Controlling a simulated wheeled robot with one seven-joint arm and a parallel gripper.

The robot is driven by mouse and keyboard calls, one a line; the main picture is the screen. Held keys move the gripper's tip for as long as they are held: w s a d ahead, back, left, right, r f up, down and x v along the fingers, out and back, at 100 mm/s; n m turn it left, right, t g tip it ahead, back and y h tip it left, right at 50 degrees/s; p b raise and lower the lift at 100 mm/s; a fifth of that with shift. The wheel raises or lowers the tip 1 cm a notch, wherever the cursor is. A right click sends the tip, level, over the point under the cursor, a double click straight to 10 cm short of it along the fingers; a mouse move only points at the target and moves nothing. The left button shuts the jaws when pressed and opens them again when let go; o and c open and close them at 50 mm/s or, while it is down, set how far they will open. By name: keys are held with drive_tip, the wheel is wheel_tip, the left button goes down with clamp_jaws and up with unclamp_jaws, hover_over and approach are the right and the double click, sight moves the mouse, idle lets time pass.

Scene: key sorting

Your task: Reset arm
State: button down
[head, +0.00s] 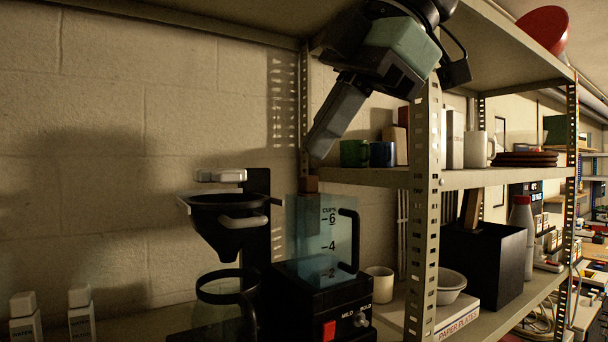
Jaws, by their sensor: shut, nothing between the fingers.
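My gripper (318,150) hangs from the upper middle of the head view. It points down and to the left in front of the wall, with its fingers shut and nothing seen between them. Its tip is a little above a small brown block (308,184) by the coffee maker. It appears apart from the block, though the depth is hard to judge. Part of my arm is cut off by the top edge.
Below stands a coffee maker (325,305) with a blue water tank (325,240) and a black filter funnel (222,222). A metal shelf post (424,210) is just right. Mugs, including a green one (354,153), stand on the middle shelf (375,178). Open space lies left.

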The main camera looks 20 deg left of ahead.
drive_tip(key=s+d+f+m+h+b, duration=0.1)
drive_tip(key=d+f+m+h+b, duration=0.25)
drive_tip(key=f, duration=1.05)
drive_tip(key=d+f+m+b, duration=0.2)
drive_tip(key=d+f+m, duration=0.4)
drive_tip(key=f, duration=0.7)
drive_tip(key=s+d+f+m+h+b, duration=0.1)
drive_tip(key=s+d+f+m, duration=0.2)
drive_tip(key=f, duration=0.4)
drive_tip(key=s+d+f+m+b, duration=0.1)
drive_tip(key=s+d+f+m, duration=0.2)
drive_tip(key=d+f, duration=0.3)
drive_tip(key=s+d+f+m+h+b, duration=0.1)
drive_tip(key=s+d+f+m, duration=0.2)
drive_tip(key=f, duration=0.4)
drive_tip(key=shift+d+f+h+b, duration=0.3)
drive_tip(key=shift+d+f+h, duration=0.05)
drive_tip(key=shift+d, duration=0.35)
drive_tip(key=shift+w+m, duration=0.1)
drive_tip(key=shift+m, duration=0.25)
